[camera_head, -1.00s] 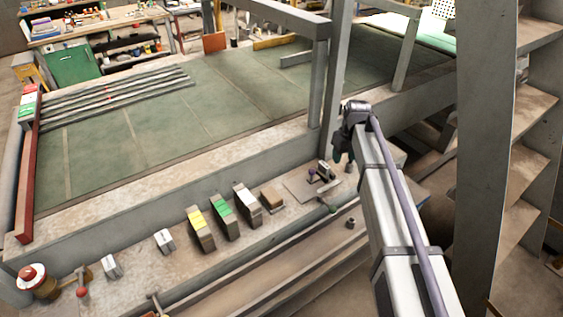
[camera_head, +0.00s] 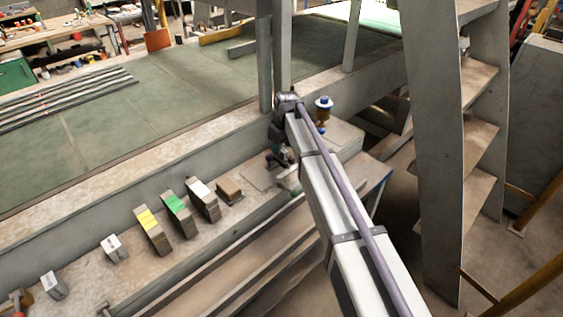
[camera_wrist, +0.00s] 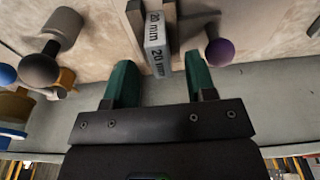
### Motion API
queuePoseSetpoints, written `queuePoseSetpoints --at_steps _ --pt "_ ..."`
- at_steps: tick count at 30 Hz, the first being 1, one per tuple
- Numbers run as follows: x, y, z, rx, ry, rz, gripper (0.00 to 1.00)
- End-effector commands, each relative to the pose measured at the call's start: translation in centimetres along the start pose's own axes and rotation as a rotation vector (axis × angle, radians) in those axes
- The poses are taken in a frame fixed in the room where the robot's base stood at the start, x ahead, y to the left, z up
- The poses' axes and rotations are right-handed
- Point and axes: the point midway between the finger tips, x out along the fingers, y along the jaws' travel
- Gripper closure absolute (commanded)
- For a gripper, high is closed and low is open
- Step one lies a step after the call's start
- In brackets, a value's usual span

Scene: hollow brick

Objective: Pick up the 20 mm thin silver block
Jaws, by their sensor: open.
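In the wrist view a thin silver-grey block (camera_wrist: 158,62) marked "20 mm" stands near the top centre, between brownish upright pieces (camera_wrist: 136,18). My gripper (camera_wrist: 160,74) is open, with one green finger on each side of the block's near end. Gaps show on both sides, and the left gap looks wider. I cannot tell how deep the block reaches between the fingers. In the head view my arm hides most of the gripper, and I cannot make out the 20 mm block there.
A purple knob (camera_wrist: 220,52) stands close to the right finger. A dark round-headed knob (camera_wrist: 40,68) is at the left. In the head view, yellow (camera_head: 153,232), green (camera_head: 180,214) and white-topped (camera_head: 203,199) blocks line the ledge. A metal post (camera_head: 265,60) rises beside my arm.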

Motion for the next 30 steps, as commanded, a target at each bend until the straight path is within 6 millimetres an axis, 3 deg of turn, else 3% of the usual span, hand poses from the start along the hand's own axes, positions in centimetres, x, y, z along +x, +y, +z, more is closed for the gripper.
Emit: queuePoseSetpoints --at_steps 1,3,10,26,30 --pt "2.2 0.0 0.2 0.0 0.0 0.0 0.49" --pt "3.2 0.0 0.1 0.0 0.0 0.0 0.49" --pt "2.8 0.0 0.1 0.0 0.0 0.0 0.49" --pt "2.8 0.0 0.0 0.001 0.0 0.0 0.99" --pt "2.8 0.0 0.0 0.0 0.0 0.0 1.0"
